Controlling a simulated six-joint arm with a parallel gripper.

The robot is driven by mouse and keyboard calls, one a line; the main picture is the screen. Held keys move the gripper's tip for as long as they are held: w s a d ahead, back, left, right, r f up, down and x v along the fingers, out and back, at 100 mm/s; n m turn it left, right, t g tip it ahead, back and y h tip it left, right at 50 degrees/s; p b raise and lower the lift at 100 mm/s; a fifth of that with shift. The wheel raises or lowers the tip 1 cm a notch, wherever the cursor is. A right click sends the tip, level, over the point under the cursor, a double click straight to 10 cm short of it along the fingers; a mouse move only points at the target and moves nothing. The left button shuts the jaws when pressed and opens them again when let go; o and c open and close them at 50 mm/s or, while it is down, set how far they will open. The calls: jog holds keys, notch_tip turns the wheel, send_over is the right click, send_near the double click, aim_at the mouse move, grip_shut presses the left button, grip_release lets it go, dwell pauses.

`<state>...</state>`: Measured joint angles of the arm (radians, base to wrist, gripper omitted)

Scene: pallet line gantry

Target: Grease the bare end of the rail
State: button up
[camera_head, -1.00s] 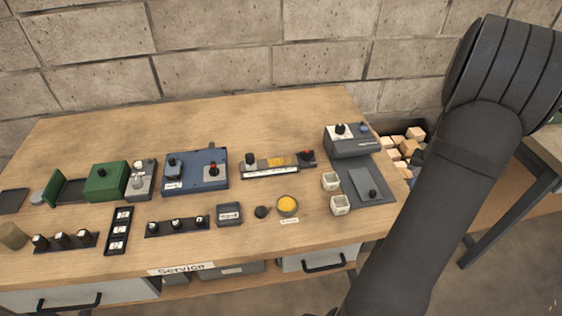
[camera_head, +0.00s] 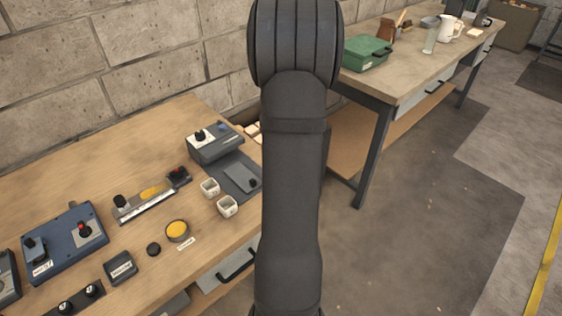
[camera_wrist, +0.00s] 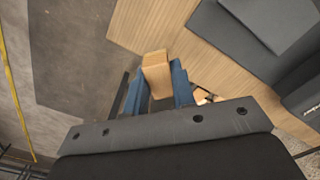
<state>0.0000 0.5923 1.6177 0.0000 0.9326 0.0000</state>
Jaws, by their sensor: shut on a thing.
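The rail (camera_head: 146,204) lies on the wooden bench in the head view, a pale strip with a yellow patch on part of its top. A dark block stands at its left end and a dark piece with a red knob at its right. A round pot of yellow grease (camera_head: 177,230) sits in front of it, with a small black round piece (camera_head: 153,249) beside the pot. In the wrist view my gripper (camera_wrist: 157,82) is shut on a light wooden block (camera_wrist: 156,68) between blue fingers. My arm hides the gripper in the head view.
A second bench (camera_head: 400,75) stands beyond open floor.

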jog(key=shift+a, duration=0.1)
jog(key=w+a+r+n, duration=0.1)
jog(key=a+r+n, duration=0.2)
jog(key=a, duration=0.6)
jog(key=n, duration=0.6)
send_near(163, 185)
jog(key=shift+s+f, duration=0.1)
jog(key=shift+f, duration=3.15)
jog(key=shift+s+a+f, duration=0.1)
jog(key=shift+s+a, duration=0.85)
jog(key=shift+s, duration=0.05)
jog(key=shift+w+d, duration=0.9)
jog(key=shift+w, duration=0.05)
jog(key=shift+w+r, duration=0.1)
jog(key=shift+r, duration=0.1)
notch_tip(163, 185, up, 8)
jog(key=shift+f, duration=0.15)
